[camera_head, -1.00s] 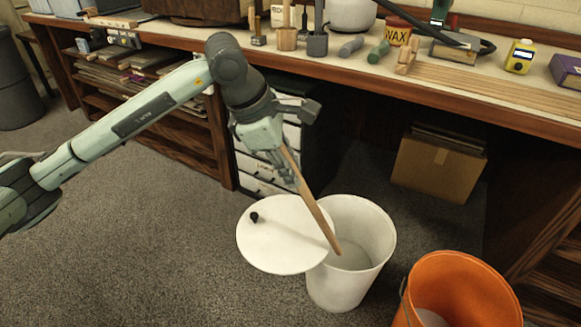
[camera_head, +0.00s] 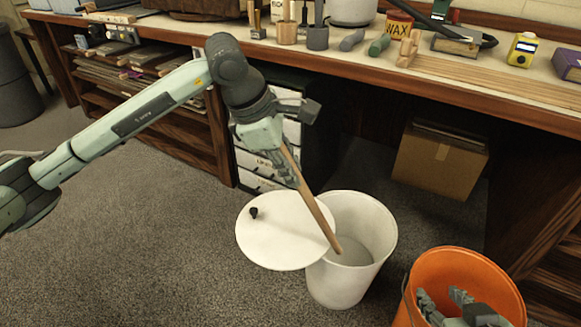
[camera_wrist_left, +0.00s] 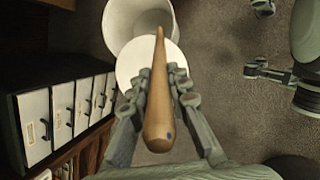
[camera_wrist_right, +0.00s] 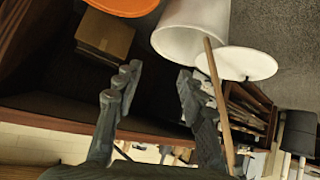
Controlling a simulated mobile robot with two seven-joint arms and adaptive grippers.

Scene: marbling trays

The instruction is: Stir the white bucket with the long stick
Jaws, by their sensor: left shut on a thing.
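The white bucket (camera_head: 342,290) stands upright on the carpet, open at the top. My left gripper (camera_head: 286,168) is shut on the long stick (camera_head: 316,212), a tan wooden rod. The stick slants down to the right and its lower end is inside the bucket. In the left wrist view the stick (camera_wrist_left: 159,95) lies between the fingers. A round white lid (camera_head: 275,235) with a black knob is at the bucket's left side and overlaps its rim; whether it touches is unclear. My right gripper (camera_head: 448,305) shows in front of the orange bucket; its fingers (camera_wrist_right: 160,82) are apart and empty.
The orange bucket (camera_head: 410,270) stands to the right of the white bucket. A workbench (camera_head: 420,85) with tools runs along the back. A white-fronted drawer unit (camera_head: 258,165) and a cardboard box (camera_head: 438,165) sit below it. Carpet at the left front is clear.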

